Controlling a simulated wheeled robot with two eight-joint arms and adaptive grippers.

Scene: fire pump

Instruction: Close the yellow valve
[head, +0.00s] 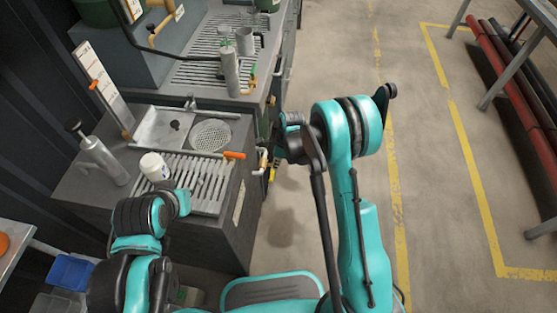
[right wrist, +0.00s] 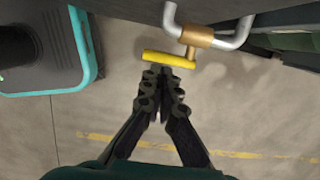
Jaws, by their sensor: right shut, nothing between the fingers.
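The yellow valve handle (right wrist: 168,59) is a short bar on a brass valve body (right wrist: 196,38) fitted to a bent grey pipe (right wrist: 236,36). My right gripper (right wrist: 157,72) is shut and empty, its fingertips right at the near side of the yellow bar, left of its middle. Whether they touch the bar I cannot tell. In the head view the yellow handle (head: 272,173) shows small at the right side of the sink bench, beside my right wrist. The fingers are hard to make out there.
The sink bench (head: 228,222) holds a white jar (head: 154,167), a grey bottle (head: 101,158) and an orange lever (head: 234,155). A second bench stands behind. Open floor (head: 330,60) lies right, with a rack of red pipes (head: 520,85) beyond.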

